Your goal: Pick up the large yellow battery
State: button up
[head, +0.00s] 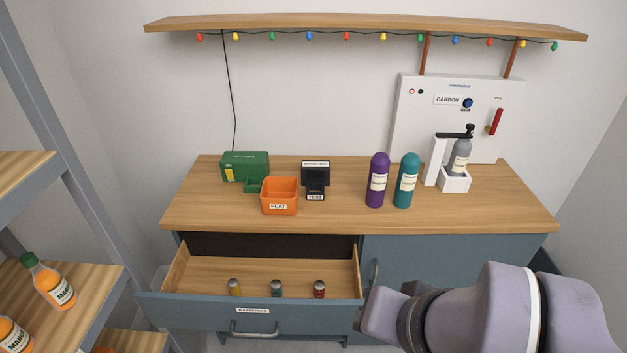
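A small yellow cylinder (234,287), which looks like the yellow battery, stands upright in the open drawer (212,268) at its front left. Beside it in the same drawer stand a dark teal battery (276,288) and a red battery (319,289), in a row with gaps between them. The three look close in size. The drawer front carries a label reading "BATTERIES". Parts of my arm fill the lower right, to the right of the drawer and close to its right front corner. My gripper's fingers do not show.
The counter (330,215) above holds an orange tray (279,196), a green box (245,167), a black tester (316,178), purple (377,180) and teal (407,181) bottles and a white carbonator (456,100). A shelf rack (75,285) stands left. The drawer's back is bare.

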aim_at(233, 283)
jog(key=i+j+u, duration=0.1)
jog(key=u, duration=0.3)
jog(key=i+u, duration=0.2)
jog(key=u, duration=0.25)
jog(key=i+u, duration=0.15)
jog(key=u, duration=0.25)
jog(key=i+u, duration=0.2)
jog(key=u, duration=0.25)
jog(key=i+l+u, duration=0.1)
jog(key=u, duration=0.3)
